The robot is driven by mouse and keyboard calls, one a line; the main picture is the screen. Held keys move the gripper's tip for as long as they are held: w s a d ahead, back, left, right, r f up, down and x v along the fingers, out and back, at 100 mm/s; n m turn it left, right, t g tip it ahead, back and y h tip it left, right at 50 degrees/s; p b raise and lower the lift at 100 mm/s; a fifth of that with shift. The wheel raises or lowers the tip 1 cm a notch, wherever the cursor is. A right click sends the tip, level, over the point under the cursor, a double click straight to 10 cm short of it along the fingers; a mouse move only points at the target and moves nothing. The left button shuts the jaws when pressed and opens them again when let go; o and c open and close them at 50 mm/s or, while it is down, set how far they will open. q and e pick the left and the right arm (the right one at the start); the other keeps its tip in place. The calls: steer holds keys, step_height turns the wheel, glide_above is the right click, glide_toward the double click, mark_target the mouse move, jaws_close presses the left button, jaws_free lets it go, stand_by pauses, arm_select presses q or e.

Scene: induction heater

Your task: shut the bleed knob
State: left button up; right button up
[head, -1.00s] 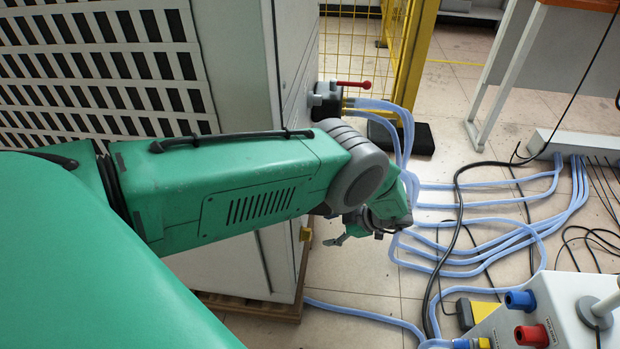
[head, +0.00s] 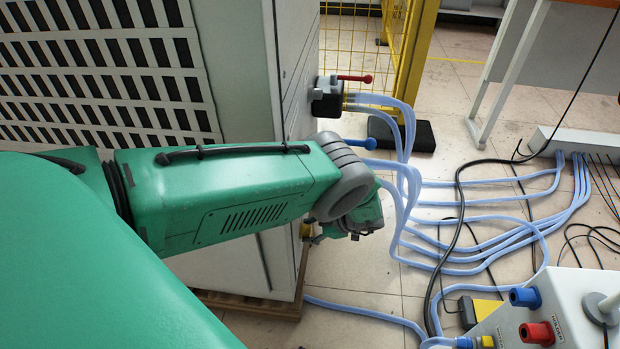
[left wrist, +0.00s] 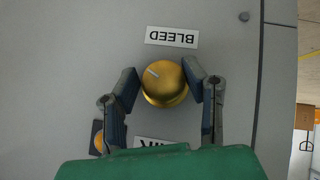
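The bleed knob (left wrist: 164,83) is a round brass-coloured knob with a pale pointer mark, on a grey panel. Its BLEED label (left wrist: 172,37) reads upside down above it in the left wrist view. My left gripper (left wrist: 163,79) has its two fingers spread on either side of the knob. The right-hand finger looks close against the knob; a small gap seems to show at the left-hand one. In the head view my left gripper (head: 318,238) is beside the cabinet's side, mostly hidden by my wrist. My right gripper is not in view.
An orange part (left wrist: 98,138) and a second label (left wrist: 160,143) are partly hidden by the gripper. In the head view, a red-handled valve (head: 354,78) and a blue-handled valve (head: 370,143) stick out from the cabinet (head: 297,65). Pale blue hoses (head: 480,265) cover the floor to the right.

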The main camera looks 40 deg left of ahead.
arm_select(q)
steer(key=shift+s+d+f, duration=0.1)
steer(key=shift+s+d, duration=0.05)
steer(key=shift+s, duration=0.1)
steer(key=shift+n+t+y, duration=0.5)
steer(key=shift+t, duration=0.1)
steer(key=shift+s+d+f+n+t+y, duration=0.1)
steer(key=shift+s+n+t+y, duration=0.05)
steer(key=shift+n+t+y, duration=0.45)
steer(key=shift+s+d+f+n+t+y, duration=0.1)
steer(key=shift+n+t+y, duration=0.3)
steer(key=shift+t+y, duration=0.25)
steer(key=o, duration=1.1)
steer(key=shift+c, duration=0.2)
steer(key=shift+w+a+r, duration=0.1)
steer(key=shift+w+a, duration=0.05)
steer(key=shift+r, duration=0.1)
steer(key=v, duration=1.2)
